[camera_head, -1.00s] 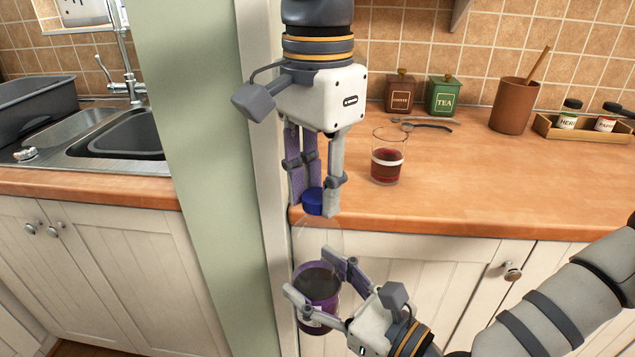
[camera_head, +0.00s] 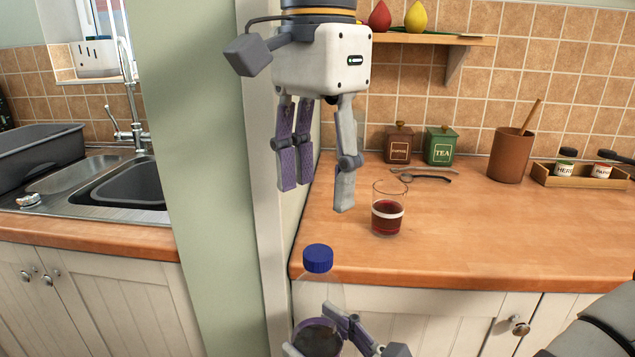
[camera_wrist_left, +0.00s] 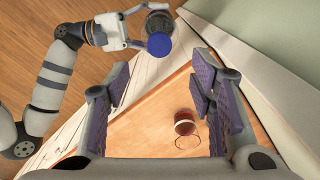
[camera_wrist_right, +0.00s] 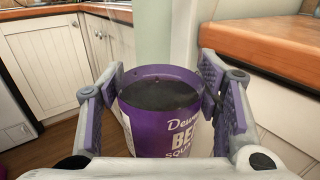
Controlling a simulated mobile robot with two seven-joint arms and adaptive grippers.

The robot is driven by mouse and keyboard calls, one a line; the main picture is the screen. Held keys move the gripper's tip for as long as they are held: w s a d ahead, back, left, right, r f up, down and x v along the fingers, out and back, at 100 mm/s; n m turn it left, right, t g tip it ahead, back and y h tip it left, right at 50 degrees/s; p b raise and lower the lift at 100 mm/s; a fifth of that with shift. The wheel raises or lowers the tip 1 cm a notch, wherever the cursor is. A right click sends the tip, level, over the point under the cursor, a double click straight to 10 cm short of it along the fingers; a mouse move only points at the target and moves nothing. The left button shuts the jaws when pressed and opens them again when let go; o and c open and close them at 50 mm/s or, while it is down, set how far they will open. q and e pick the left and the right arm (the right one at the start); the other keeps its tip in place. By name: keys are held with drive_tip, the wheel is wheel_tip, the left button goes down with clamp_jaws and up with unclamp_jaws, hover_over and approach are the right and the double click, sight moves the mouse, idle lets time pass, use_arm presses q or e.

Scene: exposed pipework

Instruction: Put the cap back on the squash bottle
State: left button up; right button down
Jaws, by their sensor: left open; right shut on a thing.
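The squash bottle (camera_head: 318,338) stands upright, held in front of the counter, with dark liquid and a purple label. Its purple label also shows in the right wrist view (camera_wrist_right: 160,130). The blue cap (camera_head: 318,258) sits on top of its clear neck; how tightly, I cannot tell. My right gripper (camera_head: 335,335) is shut around the bottle's body; its fingers flank the label in the right wrist view (camera_wrist_right: 165,95). My left gripper (camera_head: 318,195) is open and empty above the cap. In the left wrist view the cap (camera_wrist_left: 159,44) shows beyond the open fingers (camera_wrist_left: 160,95).
A glass of red drink (camera_head: 387,212) stands on the wooden counter (camera_head: 480,240) near its front edge. Tea (camera_head: 441,146) and coffee (camera_head: 398,144) tins and a brown pot (camera_head: 510,156) stand behind. A green wall end (camera_head: 190,150) rises at left.

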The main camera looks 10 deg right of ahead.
use_arm(q)
drive_tip(key=shift+r, duration=1.7)
